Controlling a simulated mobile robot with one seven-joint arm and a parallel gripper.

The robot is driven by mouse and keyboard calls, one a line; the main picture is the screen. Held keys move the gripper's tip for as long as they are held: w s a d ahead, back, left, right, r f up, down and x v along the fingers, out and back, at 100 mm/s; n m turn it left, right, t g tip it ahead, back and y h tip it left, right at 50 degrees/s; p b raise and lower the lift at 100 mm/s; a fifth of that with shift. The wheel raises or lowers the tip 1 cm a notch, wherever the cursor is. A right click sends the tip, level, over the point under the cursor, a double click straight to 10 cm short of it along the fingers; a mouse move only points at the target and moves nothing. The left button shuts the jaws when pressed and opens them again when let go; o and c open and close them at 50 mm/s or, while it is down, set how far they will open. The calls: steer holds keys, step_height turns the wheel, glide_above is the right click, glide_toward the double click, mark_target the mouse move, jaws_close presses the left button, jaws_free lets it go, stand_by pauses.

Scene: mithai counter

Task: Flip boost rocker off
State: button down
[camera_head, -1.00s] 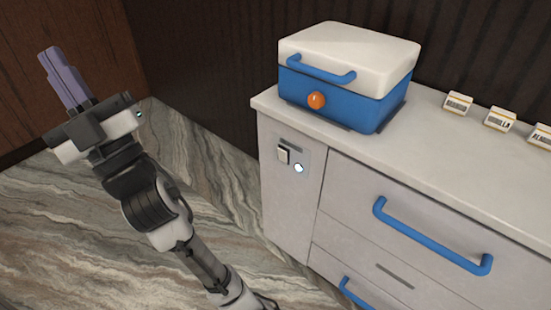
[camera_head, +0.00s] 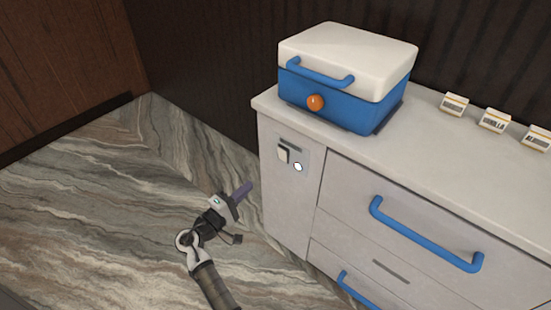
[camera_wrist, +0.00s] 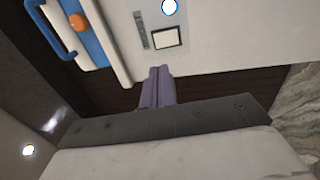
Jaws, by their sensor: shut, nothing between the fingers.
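The boost rocker (camera_head: 283,155) is a small pale switch on a grey plate on the narrow left panel of the counter front. A round white light (camera_head: 298,167) sits beside it. In the wrist view the rocker (camera_wrist: 166,38) shows near the top, with the lit round light (camera_wrist: 169,6) next to it. My gripper (camera_head: 247,187) is low and left of the panel, its purple fingers pointing toward the cabinet. The fingers (camera_wrist: 158,73) are shut together and empty in the wrist view, apart from the rocker in the picture.
A blue box with a white lid (camera_head: 345,75) and an orange knob (camera_head: 315,102) stands on the countertop. Blue drawer handles (camera_head: 425,235) stick out to the right of the panel. Several small label cards (camera_head: 495,121) stand at the back. The marbled floor (camera_head: 110,210) at left is clear.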

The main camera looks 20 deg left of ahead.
mark_target(282, 152)
steer(key=shift+w, duration=0.1)
steer(key=p+x, duration=0.1)
steer(key=x, duration=0.5)
steer(key=p+x, duration=0.2)
steer(key=x, duration=0.4)
steer(key=shift+w+r, duration=0.25)
steer(key=shift+w, duration=0.05)
steer(key=shift+w+d, duration=0.3)
steer(key=shift+w, duration=0.25)
steer(key=shift+w+f, duration=0.1)
